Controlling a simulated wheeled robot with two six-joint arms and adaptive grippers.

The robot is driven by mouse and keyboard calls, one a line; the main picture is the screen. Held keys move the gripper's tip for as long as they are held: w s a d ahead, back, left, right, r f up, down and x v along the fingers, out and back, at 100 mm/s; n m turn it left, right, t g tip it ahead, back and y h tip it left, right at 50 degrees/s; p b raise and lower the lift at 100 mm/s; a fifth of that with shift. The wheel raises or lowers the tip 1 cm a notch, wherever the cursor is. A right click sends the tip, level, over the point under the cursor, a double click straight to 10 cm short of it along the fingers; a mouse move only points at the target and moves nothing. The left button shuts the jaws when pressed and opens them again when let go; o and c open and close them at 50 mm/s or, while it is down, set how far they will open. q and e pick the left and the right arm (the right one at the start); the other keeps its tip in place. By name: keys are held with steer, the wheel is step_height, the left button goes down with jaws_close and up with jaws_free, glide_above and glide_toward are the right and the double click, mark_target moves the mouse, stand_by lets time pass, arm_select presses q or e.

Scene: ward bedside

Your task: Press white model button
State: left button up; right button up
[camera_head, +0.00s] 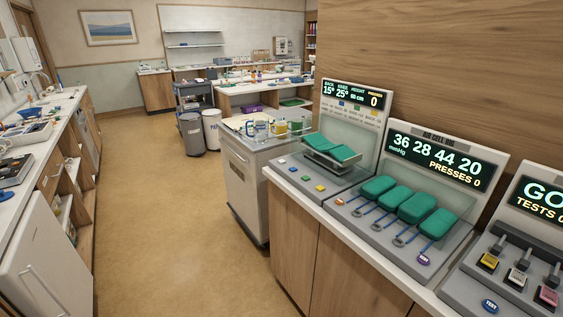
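A bed model station stands at the near left of the counter on the right, with a small green-padded model bed (332,148) on its sloped grey base. A row of small coloured buttons runs along its front edge. The white button (282,160) looks to be at the far left end of the row, though it is small. The station's display (352,94) reads 15°, 25°, 60 cm and a count of 0. Neither of my grippers is in view.
An air cell unit (440,160) with green pads and a display reading PRESSES 0 stands right of the bed model. Another test unit (540,200) is cut off at the right edge. A cart (245,180) stands beside the counter. The aisle floor (165,230) is clear.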

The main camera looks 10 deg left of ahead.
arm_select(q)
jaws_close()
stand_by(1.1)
